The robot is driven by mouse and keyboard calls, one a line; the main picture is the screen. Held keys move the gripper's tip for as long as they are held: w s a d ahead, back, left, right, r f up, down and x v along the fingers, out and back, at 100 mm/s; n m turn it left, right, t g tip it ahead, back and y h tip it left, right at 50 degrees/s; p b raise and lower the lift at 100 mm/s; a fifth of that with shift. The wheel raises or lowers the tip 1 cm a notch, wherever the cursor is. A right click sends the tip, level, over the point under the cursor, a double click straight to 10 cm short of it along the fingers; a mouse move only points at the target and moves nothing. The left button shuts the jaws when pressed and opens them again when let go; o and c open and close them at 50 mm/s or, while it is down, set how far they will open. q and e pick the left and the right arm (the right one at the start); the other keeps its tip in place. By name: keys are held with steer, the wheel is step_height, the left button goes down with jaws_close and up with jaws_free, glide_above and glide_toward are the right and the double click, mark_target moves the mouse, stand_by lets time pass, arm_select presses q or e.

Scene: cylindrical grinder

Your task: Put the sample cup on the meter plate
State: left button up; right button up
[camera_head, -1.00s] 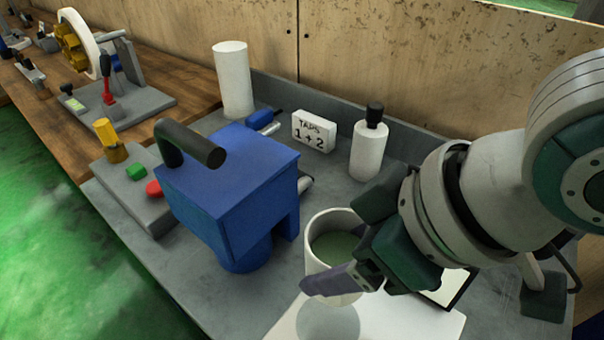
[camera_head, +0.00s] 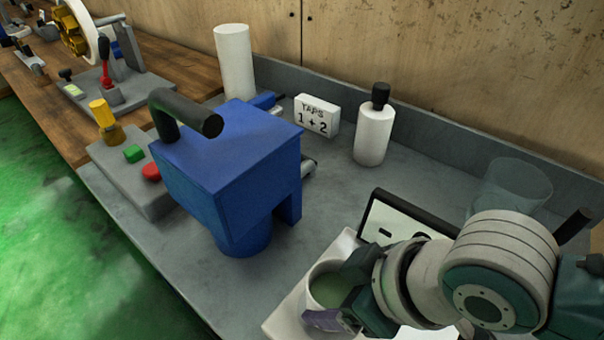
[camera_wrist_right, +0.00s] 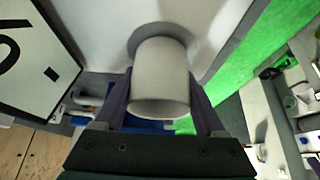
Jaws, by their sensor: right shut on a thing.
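The sample cup (camera_head: 330,288) is white with green liquid inside and looks upright. My right gripper (camera_head: 338,312) is shut on it, with its fingers on either side of the cup wall. The cup also shows between the purple fingers in the right wrist view (camera_wrist_right: 160,85). The white meter plate (camera_head: 343,247) lies under and around the cup in the head view; my gripper and the cup hide much of it. In the right wrist view, a grey round patch borders the cup's far end on the white surface (camera_wrist_right: 95,30). I cannot tell whether the cup touches the plate. My left gripper is out of view.
The meter's display (camera_head: 395,228) stands just behind the cup. A blue machine (camera_head: 230,180) with a black handle stands to the left. A white bottle (camera_head: 374,135), a "TAPS 1+2" sign (camera_head: 316,115) and a clear vessel (camera_head: 510,188) stand farther back. The grey bench between is bare.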

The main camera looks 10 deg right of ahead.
steer(key=shift+f, duration=0.1)
steer(key=o, duration=1.5)
steer(key=shift+c, duration=0.2)
steer(key=shift+s+d+r, duration=0.1)
steer(key=shift+r, duration=0.35)
steer(key=s+d+r+m+p, duration=0.1)
steer(key=s+d+r+p, duration=0.15)
steer(key=r, duration=0.35)
steer(key=s+d+r+p, duration=0.1)
steer(key=s+r, duration=0.3)
steer(key=r, duration=0.1)
steer(key=s+d+r+m+g+h, duration=0.1)
steer(key=s+d+m+h, duration=0.2)
steer(key=s+d+m, duration=0.1)
steer(key=shift+s+d+r+m, duration=0.3)
steer(key=shift+s+d, duration=0.45)
steer(key=shift+d, duration=0.1)
